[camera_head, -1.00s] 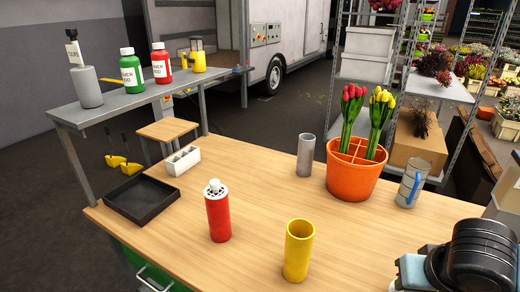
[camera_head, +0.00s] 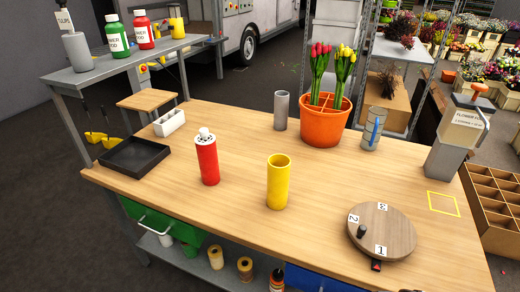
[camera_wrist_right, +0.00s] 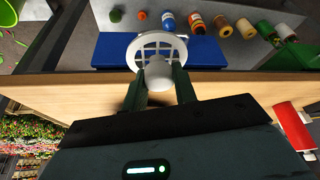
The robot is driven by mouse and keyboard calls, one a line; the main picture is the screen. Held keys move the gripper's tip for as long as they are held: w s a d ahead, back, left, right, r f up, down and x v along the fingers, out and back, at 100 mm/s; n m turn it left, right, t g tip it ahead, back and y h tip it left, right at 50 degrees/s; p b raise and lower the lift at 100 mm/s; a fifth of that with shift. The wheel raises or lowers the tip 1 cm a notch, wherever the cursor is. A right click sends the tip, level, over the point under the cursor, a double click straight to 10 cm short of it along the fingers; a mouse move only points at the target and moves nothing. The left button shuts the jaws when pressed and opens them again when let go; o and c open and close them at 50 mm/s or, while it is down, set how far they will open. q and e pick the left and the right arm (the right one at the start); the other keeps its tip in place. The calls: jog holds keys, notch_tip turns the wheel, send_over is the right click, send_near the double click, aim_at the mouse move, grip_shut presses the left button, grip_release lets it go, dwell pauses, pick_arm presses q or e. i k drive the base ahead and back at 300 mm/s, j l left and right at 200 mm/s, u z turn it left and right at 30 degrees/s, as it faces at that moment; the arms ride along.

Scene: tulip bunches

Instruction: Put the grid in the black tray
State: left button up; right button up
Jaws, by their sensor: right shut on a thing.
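The black tray (camera_head: 135,156) lies on the wooden table at its left end, and it looks empty. My right gripper (camera_wrist_right: 159,78) is shut on the knob of a round white grid (camera_wrist_right: 174,43) in the right wrist view. The grid's slotted disc sticks out beyond the fingertips, in front of the blue drawer (camera_wrist_right: 112,48) under the table edge. Neither the right gripper nor the held grid shows clearly in the head view. My left gripper is in no frame.
A red bottle (camera_head: 208,160) and a yellow cylinder (camera_head: 278,184) stand mid-table. A white block with holes (camera_head: 169,122) is behind the tray. A grey cylinder (camera_head: 280,110), an orange pot with tulips (camera_head: 322,127) and a round turntable (camera_head: 390,230) are also there. The front-left tabletop is clear.

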aim_at(131, 161)
jog(key=i+j, duration=0.15)
jog(key=j, duration=0.35)
jog(key=i+j, duration=0.15)
jog(key=j, duration=0.3)
jog(key=i+j, duration=0.15)
jog(key=j, duration=0.35)
jog(key=i+j, duration=0.15)
jog(key=j, duration=0.3)
jog(key=i+j, duration=0.15)
jog(key=j, duration=0.35)
jog(key=i+j, duration=0.15)
jog(key=j, duration=0.3)
jog(key=i+j, duration=0.1)
jog(key=j, duration=0.4)
jog(key=i+j, duration=0.15)
jog(key=j, duration=0.35)
jog(key=i, duration=0.55)
jog(key=l+z, duration=0.05)
